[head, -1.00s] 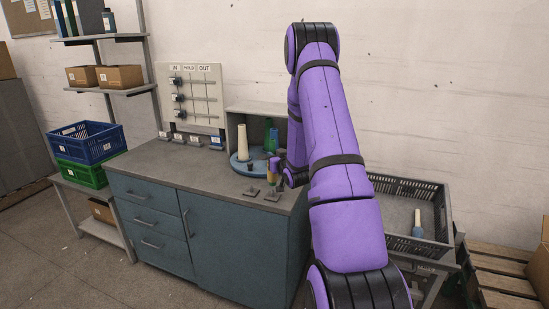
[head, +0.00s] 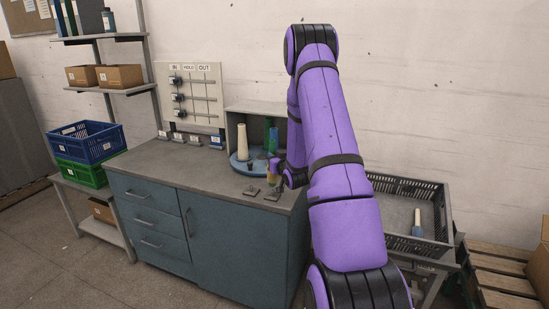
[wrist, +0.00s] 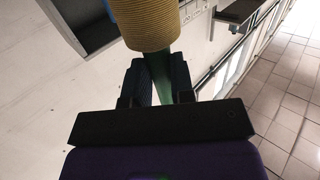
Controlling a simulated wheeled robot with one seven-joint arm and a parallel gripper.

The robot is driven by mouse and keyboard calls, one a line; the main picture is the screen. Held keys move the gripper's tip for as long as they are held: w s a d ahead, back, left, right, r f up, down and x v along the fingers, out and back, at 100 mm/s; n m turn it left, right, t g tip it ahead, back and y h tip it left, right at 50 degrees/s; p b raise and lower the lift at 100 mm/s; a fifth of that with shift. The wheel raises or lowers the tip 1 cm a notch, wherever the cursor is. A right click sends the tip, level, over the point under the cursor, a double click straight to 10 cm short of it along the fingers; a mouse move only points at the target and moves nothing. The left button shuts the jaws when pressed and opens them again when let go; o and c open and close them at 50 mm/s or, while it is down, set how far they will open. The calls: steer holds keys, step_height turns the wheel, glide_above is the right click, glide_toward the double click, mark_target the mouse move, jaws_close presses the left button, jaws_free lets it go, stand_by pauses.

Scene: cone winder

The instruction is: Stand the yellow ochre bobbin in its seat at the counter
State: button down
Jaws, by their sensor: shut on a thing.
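The yellow ochre bobbin (wrist: 150,22) fills the top middle of the wrist view, with a green tapered part (wrist: 158,75) running down between my fingers. My gripper (wrist: 156,85) is shut on this green part. In the head view the bobbin (head: 273,180) is small and roughly upright below my purple gripper (head: 275,166), over the front right of the counter (head: 175,165). It appears just above the right one of two small grey seats (head: 272,196); I cannot tell whether it touches. The other seat (head: 251,191) is to the left and looks empty.
Just behind is a blue round platform (head: 240,164) with a cream cone (head: 242,141) and green and blue ones, in front of an open grey box (head: 233,113). A switch board (head: 200,95) stands at the back. A black crate (head: 390,243) is to the right. The counter's left is clear.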

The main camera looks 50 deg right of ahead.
steer(key=shift+f, duration=2.5)
stand_by(0.3)
steer(key=c, duration=0.9)
jaws_free()
steer(key=v, duration=1)
steer(key=shift+s, duration=0.4)
steer(key=shift+a, duration=0.1)
